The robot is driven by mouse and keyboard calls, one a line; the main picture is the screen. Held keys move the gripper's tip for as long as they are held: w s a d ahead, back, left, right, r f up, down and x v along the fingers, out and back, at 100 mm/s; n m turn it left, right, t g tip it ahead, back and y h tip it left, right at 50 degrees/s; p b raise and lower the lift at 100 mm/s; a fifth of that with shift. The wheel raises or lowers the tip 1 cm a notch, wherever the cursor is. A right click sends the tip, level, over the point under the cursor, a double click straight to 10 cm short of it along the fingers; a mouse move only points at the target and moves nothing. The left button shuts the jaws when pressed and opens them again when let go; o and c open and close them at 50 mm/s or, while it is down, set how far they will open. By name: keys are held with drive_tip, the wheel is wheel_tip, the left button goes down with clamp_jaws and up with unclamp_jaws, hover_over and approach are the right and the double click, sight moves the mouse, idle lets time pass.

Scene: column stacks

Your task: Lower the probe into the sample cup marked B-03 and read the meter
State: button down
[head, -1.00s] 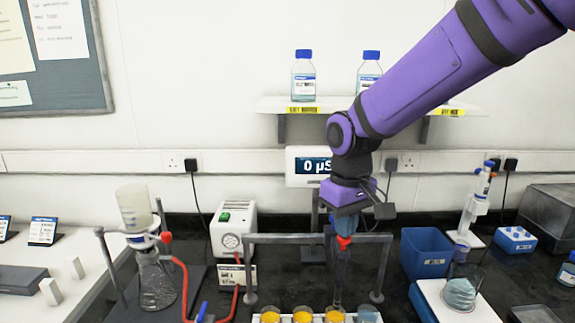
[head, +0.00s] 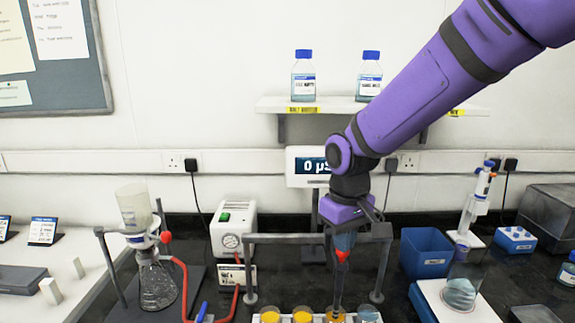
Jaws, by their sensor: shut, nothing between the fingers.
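My gripper (head: 342,254) points straight down under the purple wrist, inside the grey frame (head: 282,239). It is shut, with nothing seen held. A blue part and a red part show at its end, and a thin dark rod (head: 338,287) runs below them towards the third cup from the left (head: 336,317). I cannot tell whether the rod's tip is inside that cup. Several cups stand in a row at the bottom edge, cut off by the frame; no B-03 mark is readable. The meter (head: 308,167) behind reads 0 µS, partly covered by my arm.
The frame's uprights stand either side of my gripper. Left are a white pump (head: 233,229) and a flask (head: 157,284) with red tubing. Right are a blue bin (head: 427,254), a pipette stand (head: 474,207) and a beaker (head: 459,292). A shelf (head: 280,104) with bottles is above.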

drive_tip(key=shift+f, duration=1.15)
drive_tip(key=shift+r, duration=3.55)
drive_tip(key=shift+d+r, duration=0.15)
drive_tip(key=shift+d, duration=0.05)
drive_tip(key=s+d+r+m+t, duration=0.2)
drive_tip(key=s+d+r+m, duration=0.1)
drive_tip(key=s+d, duration=0.6)
drive_tip(key=s+d+r+m+t, duration=0.3)
drive_tip(key=s+d+r, duration=0.2)
drive_tip(key=s+d, duration=0.4)
drive_tip(key=shift+s+d+r, duration=0.35)
drive_tip(key=shift+d+r, duration=0.05)
drive_tip(key=shift+d, duration=0.1)
